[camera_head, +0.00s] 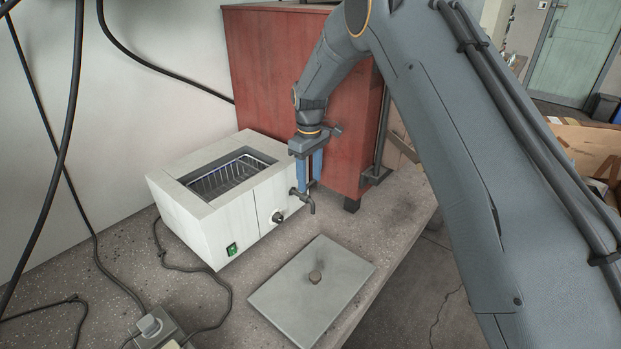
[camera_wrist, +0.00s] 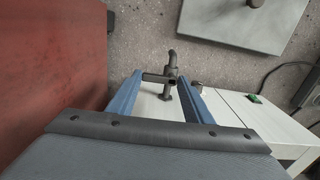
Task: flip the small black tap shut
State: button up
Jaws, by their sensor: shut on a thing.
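The small black tap (camera_head: 306,201) sticks out from the front of a white box-shaped bath (camera_head: 210,214), near its right end. It also shows in the wrist view (camera_wrist: 173,60), with its spout pointing away and a short crosswise lever (camera_wrist: 156,78) spanning the space between my fingers. My gripper (camera_head: 308,182) points down at the tap from above, its blue fingers shut on the lever. In the wrist view, my gripper (camera_wrist: 161,80) has one finger at each end of the lever. The head view partly hides the contact.
A grey lid (camera_head: 285,285) with a knob lies flat in front of the bath. A red cabinet (camera_head: 270,80) stands close behind the gripper. A black dial (camera_head: 278,217) and green switch (camera_head: 232,249) sit on the bath's front. Cables and a power strip (camera_head: 158,328) lie at the left.

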aim_at(309, 184)
jog(key=o, duration=1.1)
jog(key=shift+c, duration=0.2)
notch_tip(309, 184, up, 8)
jog(key=b, duration=0.2)
jog(key=s+d+m, duration=0.6)
jog(key=s+d, duration=0.8)
jog(key=s, duration=0.1)
jog(key=s+d+f+m, duration=0.1)
jog(key=s+d, duration=0.3)
jog(key=s, duration=0.5)
jog(key=s+d+f+m, duration=0.2)
jog(key=s+d+m, duration=0.1)
jog(key=s, duration=0.7)
jog(key=shift+s+d+m+t, duration=0.2)
jog(key=shift+d+m+t, duration=0.1)
jog(key=shift+d+t, duration=0.15)
